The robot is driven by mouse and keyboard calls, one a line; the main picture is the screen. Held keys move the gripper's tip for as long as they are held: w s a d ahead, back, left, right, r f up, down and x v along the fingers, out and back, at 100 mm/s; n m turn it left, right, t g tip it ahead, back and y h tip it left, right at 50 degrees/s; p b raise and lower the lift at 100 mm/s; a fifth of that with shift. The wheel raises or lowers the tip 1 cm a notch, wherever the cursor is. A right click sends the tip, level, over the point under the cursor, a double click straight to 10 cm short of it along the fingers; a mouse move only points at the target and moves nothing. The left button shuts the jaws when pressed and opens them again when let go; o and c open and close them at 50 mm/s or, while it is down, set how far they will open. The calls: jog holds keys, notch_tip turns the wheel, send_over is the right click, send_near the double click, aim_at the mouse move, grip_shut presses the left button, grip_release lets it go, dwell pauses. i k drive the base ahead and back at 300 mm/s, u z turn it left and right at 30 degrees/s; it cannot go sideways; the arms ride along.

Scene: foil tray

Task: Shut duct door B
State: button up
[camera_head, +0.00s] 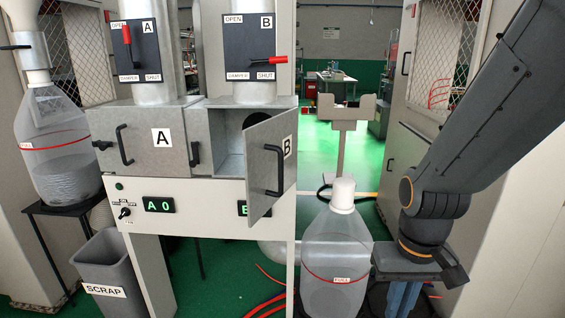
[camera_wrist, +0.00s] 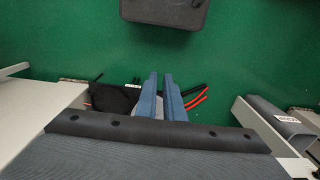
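Duct door B (camera_head: 262,188) is a grey metal panel with a black bar handle (camera_head: 273,172) and a "B" label. In the head view it stands swung out from its box, hinged at the right. The box's opening (camera_head: 229,135) shows at the left of the door, with a dark round hole inside. My gripper (camera_head: 401,300) points down at the lower right of the head view, well to the right of door B and apart from it. In the wrist view its two blue fingers (camera_wrist: 161,85) have a narrow gap with nothing held between them.
Door A (camera_head: 140,138) is closed. Damper lever A (camera_head: 127,45) is upright; damper lever B (camera_head: 262,61) is horizontal. A clear bottle (camera_head: 335,255) stands between the duct cabinet and my gripper. A scrap bin (camera_head: 105,270) is at lower left. Red hoses (camera_head: 265,302) lie on the green floor.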

aim_at(270, 146)
jog(key=z, duration=1.5)
jog(key=k, duration=0.95)
jog(key=u, duration=1.55)
jog(key=i, duration=0.5)
jog(key=z, duration=0.05)
